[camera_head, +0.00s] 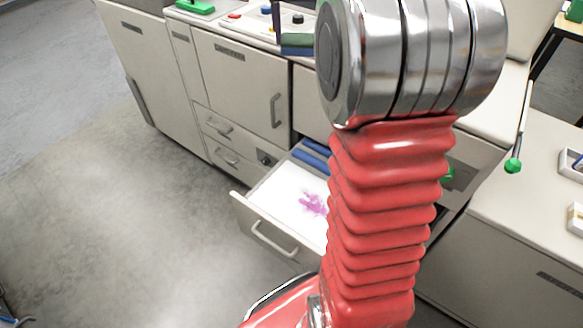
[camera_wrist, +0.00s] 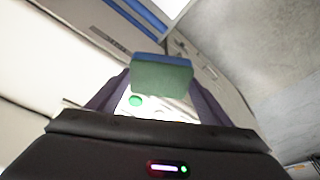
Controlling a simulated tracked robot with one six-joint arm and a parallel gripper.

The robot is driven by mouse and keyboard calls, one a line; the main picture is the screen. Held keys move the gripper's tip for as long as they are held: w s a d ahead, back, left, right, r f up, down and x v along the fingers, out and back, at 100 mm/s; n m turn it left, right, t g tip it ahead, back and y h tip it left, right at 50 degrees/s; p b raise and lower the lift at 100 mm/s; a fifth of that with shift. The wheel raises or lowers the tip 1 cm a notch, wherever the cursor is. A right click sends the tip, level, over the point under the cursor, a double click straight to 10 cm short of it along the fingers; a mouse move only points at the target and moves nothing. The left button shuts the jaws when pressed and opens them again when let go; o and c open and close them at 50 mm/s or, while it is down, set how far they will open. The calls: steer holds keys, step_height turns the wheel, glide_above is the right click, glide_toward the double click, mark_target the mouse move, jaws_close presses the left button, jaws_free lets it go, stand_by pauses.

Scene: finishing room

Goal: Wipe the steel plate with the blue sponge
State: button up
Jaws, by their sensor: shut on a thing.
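My gripper (camera_wrist: 160,82) is shut on a two-tone sponge (camera_wrist: 162,78), which shows a blue edge and a dull green face between the dark fingers in the wrist view. In the head view the sponge (camera_head: 297,46) hangs in front of the counter, left of my arm's silver joint, with a dark finger above it. A flat white surface (camera_head: 279,188) with a purple smear (camera_head: 313,204) lies in the open drawer. It looks white, and I cannot tell whether it is the steel plate. The sponge is apart from it. My red arm hides the drawer's right part.
The open drawer (camera_head: 262,232) juts out from grey cabinets (camera_head: 235,75). Blue bars (camera_head: 312,158) lie at its back. A green-knobbed lever (camera_head: 513,165) stands at the right. A green object (camera_head: 195,6) and a control panel with knobs are on the counter. The floor at left is clear.

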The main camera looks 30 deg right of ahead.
steer(key=s+a+f+n, duration=0.1)
steer(key=a+f, duration=0.1)
steer(key=f, duration=0.8)
steer(key=a+f+n, duration=0.1)
steer(key=a+f, duration=0.1)
steer(key=f, duration=0.8)
steer(key=s+a+f, duration=0.3)
steer(key=s+f, duration=0.1)
steer(key=f, duration=0.3)
steer(key=s+a+f, duration=0.2)
steer(key=s+f, duration=0.3)
steer(key=f, duration=0.2)
steer(key=shift+a+f+n+y, duration=0.2)
steer(key=shift+a+n+y, duration=0.2)
steer(key=shift+f, duration=0.1)
